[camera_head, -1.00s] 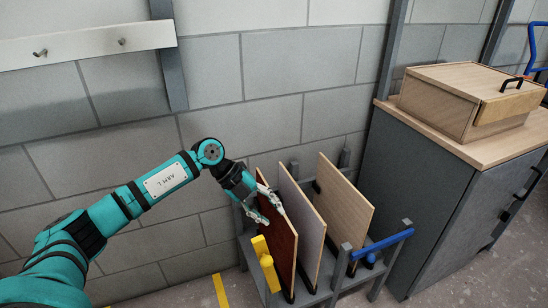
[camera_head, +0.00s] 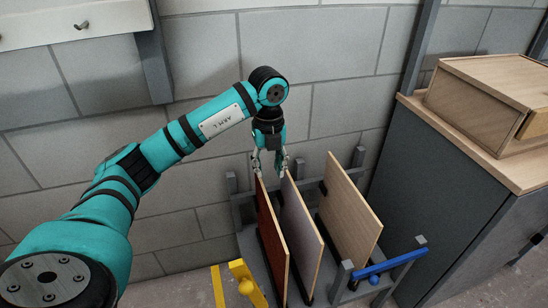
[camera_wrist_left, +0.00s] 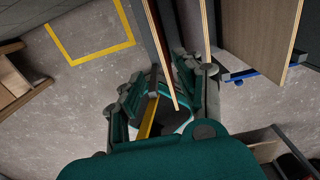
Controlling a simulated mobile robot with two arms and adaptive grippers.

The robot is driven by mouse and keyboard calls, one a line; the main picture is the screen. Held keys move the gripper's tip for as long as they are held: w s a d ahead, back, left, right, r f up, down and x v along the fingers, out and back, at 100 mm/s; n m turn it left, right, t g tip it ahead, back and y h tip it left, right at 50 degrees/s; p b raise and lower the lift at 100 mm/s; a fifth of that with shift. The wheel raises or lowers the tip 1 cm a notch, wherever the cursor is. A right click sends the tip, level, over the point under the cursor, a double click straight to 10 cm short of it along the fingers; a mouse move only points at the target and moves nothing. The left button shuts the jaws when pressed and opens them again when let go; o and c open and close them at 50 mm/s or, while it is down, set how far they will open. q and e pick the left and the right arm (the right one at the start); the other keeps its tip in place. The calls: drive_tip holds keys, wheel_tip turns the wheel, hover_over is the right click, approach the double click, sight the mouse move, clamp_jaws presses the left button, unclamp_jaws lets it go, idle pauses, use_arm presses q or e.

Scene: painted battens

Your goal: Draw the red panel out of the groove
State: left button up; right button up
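The red panel (camera_head: 272,238) stands upright in the leftmost place of a grey rack (camera_head: 247,243). Its pale wooden edge (camera_wrist_left: 161,55) shows in the left wrist view, running down between my fingers. My left gripper (camera_head: 270,165) is at the panel's top, near its far corner, pointing down. Its fingers are apart, one on each side of the panel's edge; whether either touches it I cannot tell. The gripper also fills the middle of the left wrist view (camera_wrist_left: 160,88). The groove at the panel's foot is mostly hidden. My right gripper is not in view.
A grey-lilac panel (camera_head: 300,225) stands close to the right of the red one, with a plain wood panel (camera_head: 348,210) beyond. A yellow part (camera_head: 246,281) and a blue bar (camera_head: 390,264) sit at the rack's front. A cabinet (camera_head: 430,180) stands right; wall behind.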

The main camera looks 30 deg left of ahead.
sight(269, 203)
use_arm(q)
wheel_tip(269, 203, down, 14)
drive_tip(key=shift+s+f+b, duration=0.15)
drive_tip(key=shift+f+b, duration=0.05)
drive_tip(key=shift+b, duration=0.6)
drive_tip(key=shift+f, duration=0.75)
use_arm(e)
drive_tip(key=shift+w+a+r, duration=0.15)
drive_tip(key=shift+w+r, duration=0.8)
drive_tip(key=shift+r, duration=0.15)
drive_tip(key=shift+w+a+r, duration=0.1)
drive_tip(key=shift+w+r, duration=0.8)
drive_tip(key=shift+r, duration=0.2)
use_arm(q)
clamp_jaws()
drive_tip(key=shift+r, duration=0.15)
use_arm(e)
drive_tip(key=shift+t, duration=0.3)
